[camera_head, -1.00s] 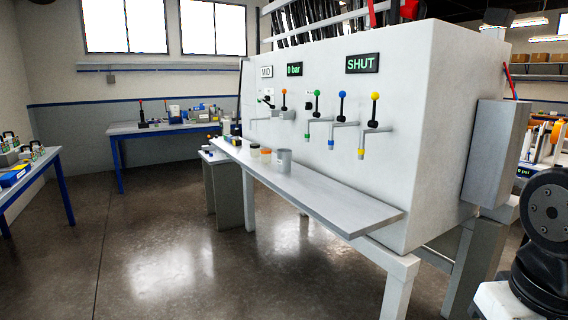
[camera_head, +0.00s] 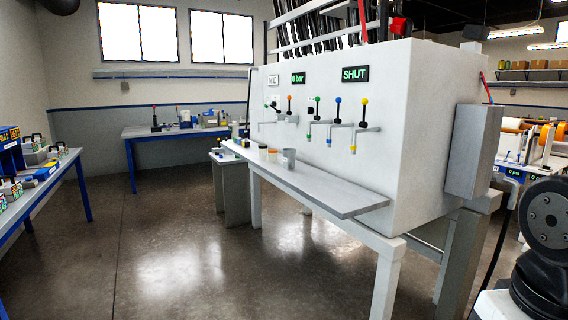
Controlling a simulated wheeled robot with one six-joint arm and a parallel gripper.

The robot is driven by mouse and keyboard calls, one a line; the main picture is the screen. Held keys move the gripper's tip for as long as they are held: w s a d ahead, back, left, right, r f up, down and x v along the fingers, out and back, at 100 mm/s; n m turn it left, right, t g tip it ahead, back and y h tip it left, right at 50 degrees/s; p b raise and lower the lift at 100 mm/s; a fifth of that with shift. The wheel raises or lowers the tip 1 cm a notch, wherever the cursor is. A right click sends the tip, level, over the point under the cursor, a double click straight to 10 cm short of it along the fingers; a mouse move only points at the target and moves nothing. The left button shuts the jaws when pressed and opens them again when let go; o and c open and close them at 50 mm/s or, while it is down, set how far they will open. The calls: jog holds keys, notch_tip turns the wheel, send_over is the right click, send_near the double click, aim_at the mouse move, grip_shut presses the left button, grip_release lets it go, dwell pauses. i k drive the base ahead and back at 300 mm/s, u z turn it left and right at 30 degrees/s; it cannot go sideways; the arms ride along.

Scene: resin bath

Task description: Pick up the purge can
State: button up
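A small grey can (camera_head: 288,158), which looks like the purge can, stands upright on the grey shelf (camera_head: 325,192) along the front of the white machine. Two smaller cups stand just left of it, an orange one (camera_head: 272,154) and a pale one (camera_head: 262,151). Taps with coloured knobs stick out of the machine's front above the shelf. My gripper is not in view; only dark round joints of my arm show at the lower right, well away from the can.
The white machine (camera_head: 420,120) has a grey box (camera_head: 473,150) on its right side. Blue-legged tables stand at the back (camera_head: 155,131) and at the left edge (camera_head: 30,200). The floor (camera_head: 190,250) in front of the shelf is clear.

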aim_at(289, 154)
jog(key=u, duration=0.55)
jog(key=i, duration=0.65)
jog(key=u, duration=0.7)
jog(key=i, duration=0.65)
jog(key=z, duration=0.5)
jog(key=i, duration=0.7)
jog(key=z, duration=0.55)
jog(key=i, duration=1.45)
jog(key=u, duration=0.1)
